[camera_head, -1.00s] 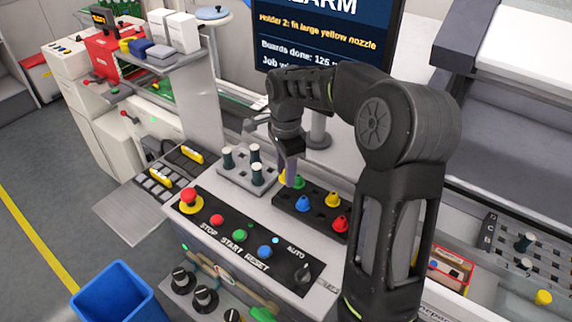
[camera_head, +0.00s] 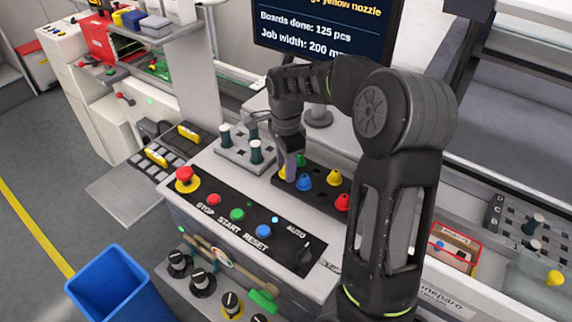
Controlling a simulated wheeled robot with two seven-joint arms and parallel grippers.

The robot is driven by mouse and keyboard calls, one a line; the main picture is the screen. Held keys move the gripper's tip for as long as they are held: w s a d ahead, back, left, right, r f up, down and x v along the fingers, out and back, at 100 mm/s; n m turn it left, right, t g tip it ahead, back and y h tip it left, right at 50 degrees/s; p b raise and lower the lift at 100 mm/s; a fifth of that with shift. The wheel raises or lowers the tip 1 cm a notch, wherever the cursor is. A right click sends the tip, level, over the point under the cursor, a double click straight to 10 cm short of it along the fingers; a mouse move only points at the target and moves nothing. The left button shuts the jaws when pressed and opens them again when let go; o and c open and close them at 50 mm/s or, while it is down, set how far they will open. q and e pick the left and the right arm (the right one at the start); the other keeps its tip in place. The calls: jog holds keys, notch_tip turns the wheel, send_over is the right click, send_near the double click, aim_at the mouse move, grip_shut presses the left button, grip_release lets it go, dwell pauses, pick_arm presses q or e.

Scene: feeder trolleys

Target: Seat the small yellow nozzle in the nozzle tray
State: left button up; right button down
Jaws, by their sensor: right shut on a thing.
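The black nozzle tray (camera_head: 318,201) lies on the machine top, holding a green nozzle (camera_head: 299,159), a blue nozzle (camera_head: 305,182), another yellow nozzle (camera_head: 333,177) and a red nozzle (camera_head: 342,202). My right gripper (camera_head: 290,172) points down at the tray's left end, shut on the small yellow nozzle (camera_head: 283,172). The fingers hide most of this nozzle, so I cannot tell whether its base is in a hole or just above the tray. My left gripper is not in view.
A grey block with several dark pegs (camera_head: 233,157) stands just left of the tray. The button panel (camera_head: 240,222) with its red stop knob lies in front. A monitor (camera_head: 318,32) stands behind my right arm. A blue bin (camera_head: 115,285) is at lower left.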

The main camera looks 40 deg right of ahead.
jog(key=shift+f, duration=0.1)
dwell(0.3)
jog(key=c, duration=0.9)
grip_release()
jog(key=shift+o, duration=0.4)
jog(key=shift+o, duration=0.9)
jog(key=shift+r+p, duration=2.15)
jog(key=shift+r, duration=0.7)
jog(key=shift+r+p, duration=0.45)
jog(key=shift+r, duration=0.75)
jog(key=shift+a+f, duration=0.1)
